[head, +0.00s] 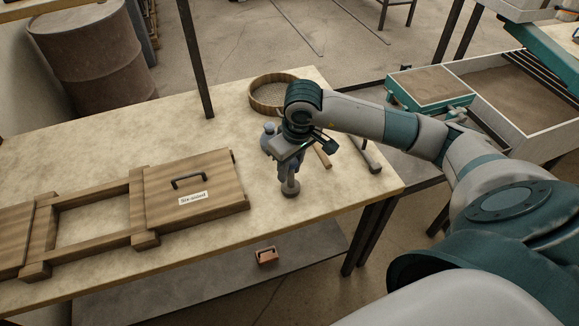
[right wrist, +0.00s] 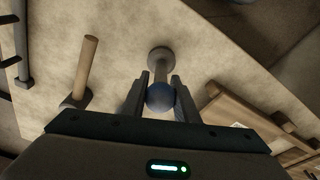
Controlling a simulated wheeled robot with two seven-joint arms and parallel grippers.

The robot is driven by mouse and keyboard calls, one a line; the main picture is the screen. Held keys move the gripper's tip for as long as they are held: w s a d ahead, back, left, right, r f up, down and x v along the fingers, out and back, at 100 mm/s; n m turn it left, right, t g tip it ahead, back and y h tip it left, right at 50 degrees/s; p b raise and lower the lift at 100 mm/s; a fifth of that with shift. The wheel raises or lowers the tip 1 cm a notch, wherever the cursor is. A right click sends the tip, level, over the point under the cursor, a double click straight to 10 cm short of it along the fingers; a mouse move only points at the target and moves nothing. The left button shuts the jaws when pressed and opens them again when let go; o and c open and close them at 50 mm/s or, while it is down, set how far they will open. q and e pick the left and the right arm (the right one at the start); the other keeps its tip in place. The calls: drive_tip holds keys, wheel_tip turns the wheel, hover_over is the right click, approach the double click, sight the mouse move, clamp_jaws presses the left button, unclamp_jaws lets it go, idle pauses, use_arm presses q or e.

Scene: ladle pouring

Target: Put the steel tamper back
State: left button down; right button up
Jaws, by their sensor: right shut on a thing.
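My right gripper (head: 287,166) points down over the right part of the workbench and is shut on the steel tamper (head: 290,187). In the head view the tamper's round grey foot shows below the fingers. In the right wrist view, the tamper's blue knob (right wrist: 160,97) sits between the two fingers (right wrist: 160,100), and its shaft leads to the round foot (right wrist: 160,54). The tamper looks roughly upright. I cannot tell whether its foot touches the bench. My left gripper is out of view.
A round sieve (head: 267,98) stands behind my gripper. A wooden-handled tool (head: 322,156) and a grey-headed tool (head: 369,158) lie to the right. A wooden flask frame with a labelled board (head: 215,180) lies left. A blue-grey object (head: 268,138) is partly hidden behind my gripper.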

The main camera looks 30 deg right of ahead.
drive_tip(key=shift+f, duration=0.25)
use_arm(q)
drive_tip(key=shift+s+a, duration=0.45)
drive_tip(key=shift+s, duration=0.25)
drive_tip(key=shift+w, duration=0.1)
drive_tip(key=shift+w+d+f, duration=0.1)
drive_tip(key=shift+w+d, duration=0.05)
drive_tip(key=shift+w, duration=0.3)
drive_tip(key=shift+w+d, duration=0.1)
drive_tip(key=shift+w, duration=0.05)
use_arm(e)
drive_tip(key=shift+f, duration=0.1)
drive_tip(key=o, duration=1.1)
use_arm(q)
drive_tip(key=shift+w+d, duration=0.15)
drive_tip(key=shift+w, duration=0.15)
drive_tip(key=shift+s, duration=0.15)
